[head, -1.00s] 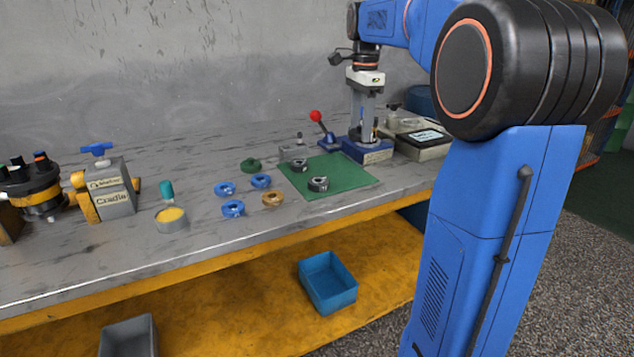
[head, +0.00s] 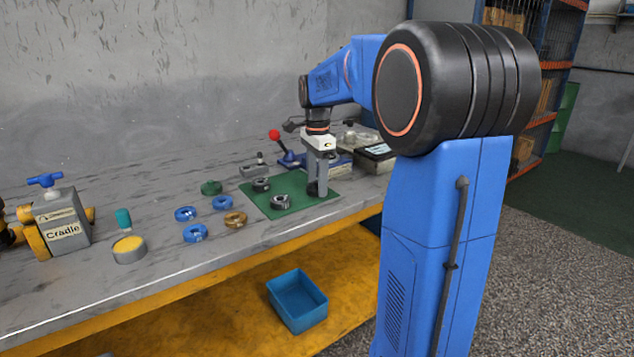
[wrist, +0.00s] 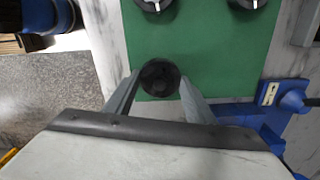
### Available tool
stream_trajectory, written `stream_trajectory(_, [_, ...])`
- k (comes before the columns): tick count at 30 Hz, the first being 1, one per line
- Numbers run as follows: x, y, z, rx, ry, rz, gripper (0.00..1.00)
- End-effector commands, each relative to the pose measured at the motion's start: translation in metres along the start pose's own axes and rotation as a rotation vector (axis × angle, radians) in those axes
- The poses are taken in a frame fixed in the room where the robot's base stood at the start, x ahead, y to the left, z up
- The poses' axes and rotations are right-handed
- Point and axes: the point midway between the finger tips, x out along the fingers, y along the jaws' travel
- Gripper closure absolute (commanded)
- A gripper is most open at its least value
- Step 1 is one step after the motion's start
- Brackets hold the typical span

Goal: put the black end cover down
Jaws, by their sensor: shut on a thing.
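The black end cover (wrist: 160,78) is a small dark round part between my gripper's two fingertips in the wrist view. My gripper (head: 316,188) is shut on it, pointing down at the right part of the green mat (head: 262,206); in the wrist view the gripper (wrist: 158,86) has a finger on each side of the cover. In the head view the cover shows only as a dark spot at the fingertips. The green mat (wrist: 200,50) lies below the cover in the wrist view. I cannot tell whether the cover touches the mat.
Two dark round parts, one at the back (head: 261,185) and one nearer (head: 281,202), sit on the mat. Several blue rings and an orange-brown ring (head: 235,219) lie left of it. A red-knobbed lever (head: 275,136) stands behind. A blue bin (head: 297,301) sits on the lower shelf.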

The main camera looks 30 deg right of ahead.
Motion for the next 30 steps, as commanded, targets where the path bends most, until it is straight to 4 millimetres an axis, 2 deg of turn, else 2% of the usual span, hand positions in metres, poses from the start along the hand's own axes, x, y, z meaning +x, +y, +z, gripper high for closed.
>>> stream_trajectory(11, [0.004,0.0,0.0,0.0,0.0,-0.001,0.82])
stream_trajectory(12, [0.004,0.0,0.0,0.0,0.0,0.0,0.41])
stream_trajectory(13, [0.003,0.0,0.0,0.0,0.0,0.0,0.34])
stream_trajectory(14, [0.003,0.0,0.0,0.0,0.0,0.0,0.32])
stream_trajectory(23, [0.002,0.0,0.0,0.0,0.0,-0.001,0.32])
stream_trajectory(26, [-0.004,0.0,0.0,0.0,0.0,-0.002,0.32])
stream_trajectory(30, [-0.023,-0.001,0.0,0.0,0.001,-0.003,0.32])
